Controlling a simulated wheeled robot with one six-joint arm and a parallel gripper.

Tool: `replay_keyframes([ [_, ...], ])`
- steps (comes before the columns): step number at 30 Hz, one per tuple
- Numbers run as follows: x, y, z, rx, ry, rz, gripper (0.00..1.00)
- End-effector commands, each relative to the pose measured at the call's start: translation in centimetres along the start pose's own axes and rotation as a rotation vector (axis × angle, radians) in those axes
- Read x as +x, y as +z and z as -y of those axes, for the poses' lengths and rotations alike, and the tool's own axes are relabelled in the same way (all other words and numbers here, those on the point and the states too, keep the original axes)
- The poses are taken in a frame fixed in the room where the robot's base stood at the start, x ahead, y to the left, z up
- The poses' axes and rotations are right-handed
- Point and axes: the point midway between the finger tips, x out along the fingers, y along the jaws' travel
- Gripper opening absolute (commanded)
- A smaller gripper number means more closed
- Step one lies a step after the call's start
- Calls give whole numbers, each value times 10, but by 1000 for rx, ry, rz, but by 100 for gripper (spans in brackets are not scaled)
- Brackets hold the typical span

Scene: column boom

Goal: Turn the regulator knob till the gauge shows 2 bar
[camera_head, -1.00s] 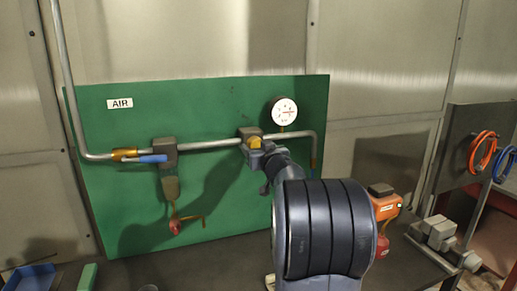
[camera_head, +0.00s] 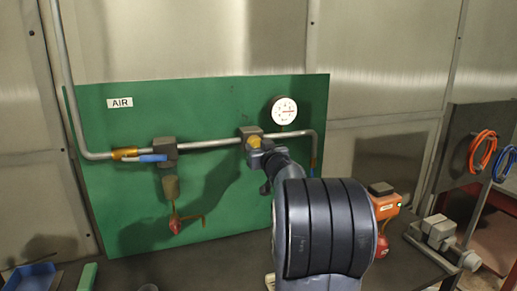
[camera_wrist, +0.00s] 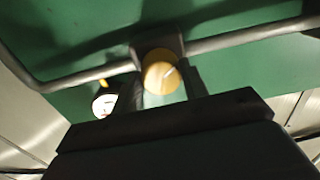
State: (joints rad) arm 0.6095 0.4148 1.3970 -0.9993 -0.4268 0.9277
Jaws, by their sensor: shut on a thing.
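The yellow regulator knob (camera_head: 254,142) sits on the front of the dark regulator body (camera_head: 248,131) in the pipe on the green panel. My gripper (camera_head: 258,150) is at the knob and shut on it, with its jaws partly hidden by my wrist. The wrist view shows the round knob (camera_wrist: 161,75) with a light mark on its face, between the fingers. The white gauge (camera_head: 284,111) stands above and right of the knob. Its red needle points roughly right; the numbers are too small to read. In the wrist view the gauge (camera_wrist: 104,104) is partly covered.
A blue-handled valve (camera_head: 163,155) and a hanging red-ended part (camera_head: 176,224) are left on the green panel (camera_head: 110,190). An orange device (camera_head: 386,205) stands on the bench behind my arm. Orange and blue hoses (camera_head: 483,152) hang at the right.

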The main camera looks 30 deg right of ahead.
Motion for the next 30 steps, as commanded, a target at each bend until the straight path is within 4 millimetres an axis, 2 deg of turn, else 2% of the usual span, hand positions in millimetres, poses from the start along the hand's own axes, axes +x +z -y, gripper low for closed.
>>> replay_keyframes([
  [8,0,0,0,-148,0,0,19],
  [30,0,1,-2,-843,-1,0,19],
])
